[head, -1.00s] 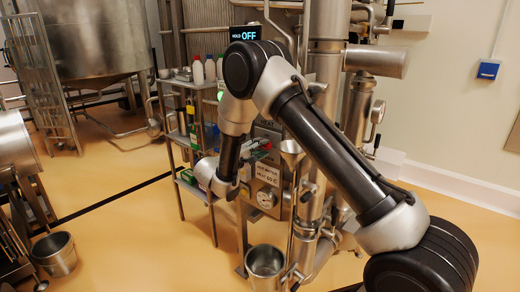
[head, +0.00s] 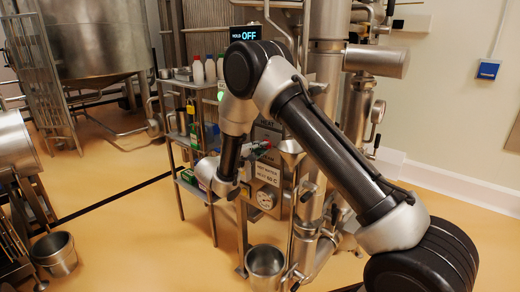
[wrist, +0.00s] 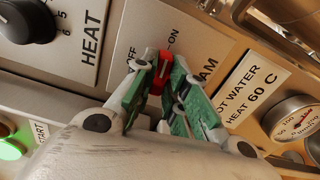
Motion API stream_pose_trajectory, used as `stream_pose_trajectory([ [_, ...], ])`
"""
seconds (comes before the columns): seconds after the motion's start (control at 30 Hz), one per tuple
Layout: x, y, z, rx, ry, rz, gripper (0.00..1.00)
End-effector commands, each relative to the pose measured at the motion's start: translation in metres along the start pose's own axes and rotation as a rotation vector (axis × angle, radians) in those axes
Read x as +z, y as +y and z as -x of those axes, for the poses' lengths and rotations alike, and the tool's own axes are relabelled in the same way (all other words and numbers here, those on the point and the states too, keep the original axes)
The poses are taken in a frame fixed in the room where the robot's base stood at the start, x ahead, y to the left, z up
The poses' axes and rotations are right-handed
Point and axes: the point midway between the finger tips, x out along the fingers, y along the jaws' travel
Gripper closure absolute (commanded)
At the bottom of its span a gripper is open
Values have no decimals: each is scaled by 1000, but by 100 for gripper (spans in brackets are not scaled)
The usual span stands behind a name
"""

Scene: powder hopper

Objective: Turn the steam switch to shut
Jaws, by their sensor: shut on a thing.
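The steam switch (wrist: 157,84) is a small red piece on a metal panel, between the labels OFF and ON, with part of the word STEAM showing beside it in the wrist view. My gripper (wrist: 158,88) is shut on the switch, with one green-padded finger on each side of it. The fingers hide part of the switch and its label. In the head view, my gripper (head: 259,148) reaches the control panel (head: 268,180) from the left, and the red switch is barely visible there.
A black HEAT knob (wrist: 28,20) and a lit green START button (wrist: 12,150) are left of my gripper. A HOT WATER label (wrist: 248,92) and round gauge (wrist: 295,118) are to the right. A shelf with bottles (head: 197,70) stands behind my arm. A display (head: 245,33) reads HOLD OFF.

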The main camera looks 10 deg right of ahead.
Motion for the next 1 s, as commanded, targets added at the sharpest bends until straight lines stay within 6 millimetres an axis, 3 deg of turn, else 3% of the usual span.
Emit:
stream_pose_trajectory([
  [1.0, 0, -1, 1, -1, 2, 925, 100],
])
